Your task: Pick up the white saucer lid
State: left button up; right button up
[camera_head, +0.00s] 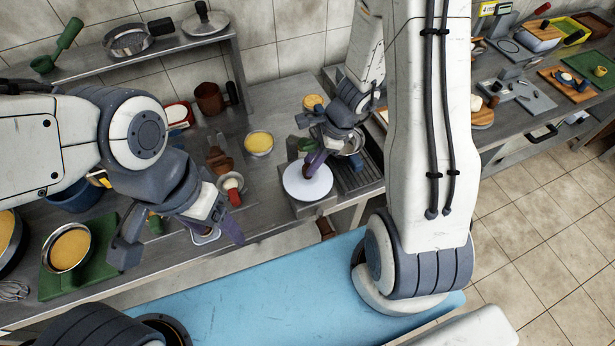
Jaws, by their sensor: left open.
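The white saucer lid (297,188) is a round white disc near the front edge of the counter, on a low metal stand. My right gripper (311,163) reaches down over it from above. One purple finger comes down at the middle of the disc and hides part of it. I cannot tell whether the finger touches it, or whether the jaws are closed on anything. My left gripper (180,243) is open, with its fingers wide apart, over the front edge of the counter to the left of the lid.
A small bowl of yellow food (259,142) and a white bowl with a red item (231,186) stand left of the lid. A green board (88,277) carries another yellow-filled bowl. A shelf (165,47) runs along the back wall. A blue mat (290,295) lies in front.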

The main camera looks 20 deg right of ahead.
grip_shut()
pick_arm(q)
jog(key=shift+r, duration=0.1)
pick_arm(e)
jog(key=shift+r, duration=0.15)
